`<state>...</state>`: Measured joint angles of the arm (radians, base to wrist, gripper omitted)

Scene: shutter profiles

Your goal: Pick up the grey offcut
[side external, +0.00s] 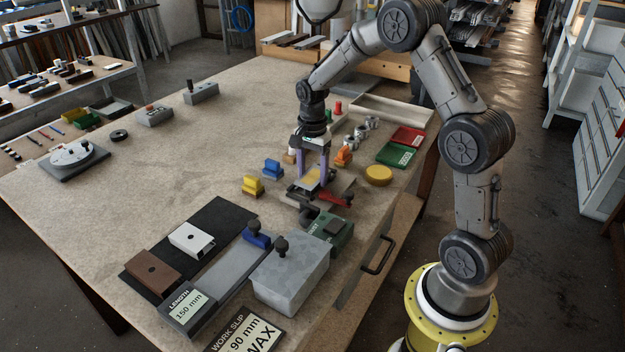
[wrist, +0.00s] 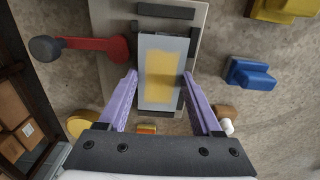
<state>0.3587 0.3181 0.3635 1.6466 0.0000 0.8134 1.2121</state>
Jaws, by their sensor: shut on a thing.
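The grey offcut (wrist: 160,98) is a flat grey rectangular piece with a broad yellow patch on its face. It lies between the two purple fingers of my gripper (wrist: 159,77), which are shut on its long sides. In the side view my gripper (side external: 312,178) points down with the piece (side external: 312,182) between its fingertips. It is over a grey plate (wrist: 196,50) with dark blocks and a red-handled clamp (wrist: 98,44). I cannot tell whether the piece still touches the plate.
Blue (side external: 272,169) and yellow (side external: 252,186) stepped blocks stand left of my gripper. A round yellow disc (side external: 378,175) and green (side external: 394,154) and red (side external: 408,136) trays are to the right. A grey box (side external: 290,277) with a knob stands in front.

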